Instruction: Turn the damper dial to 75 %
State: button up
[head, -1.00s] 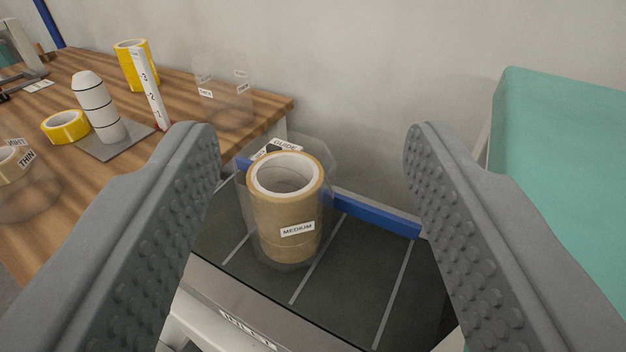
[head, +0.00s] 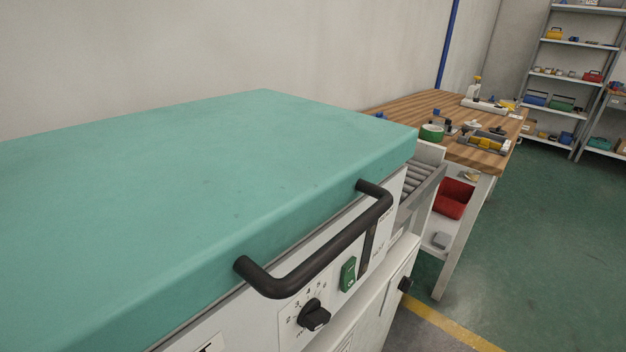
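My gripper does not show in the current head view. A black dial (head: 314,316) sits on the white front of a teal-topped machine, low in the picture. Its scale has numbers such as 3, 4 and 5, and the lettering below is too small to read surely. A second black knob (head: 405,284) sticks out further right and lower on the machine's side. I cannot tell from the lettering which one is the damper dial, nor read a percent setting.
The teal lid (head: 210,190) fills the left, with a black bar handle (head: 325,255) standing out above the dial. A green switch (head: 348,274) is beside the dial. A roller conveyor (head: 418,190) and wooden bench (head: 480,150) lie beyond. Green floor (head: 545,240) is open at right.

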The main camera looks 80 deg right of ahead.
aim_at(406, 283)
jog(key=k+z, duration=0.2)
jog(key=z, duration=2.25)
jog(key=l+u, duration=0.2)
jog(key=k+l+u, duration=0.1)
jog(key=k+j+z, duration=0.3)
jog(key=k+j, duration=0.1)
jog(key=k, duration=0.1)
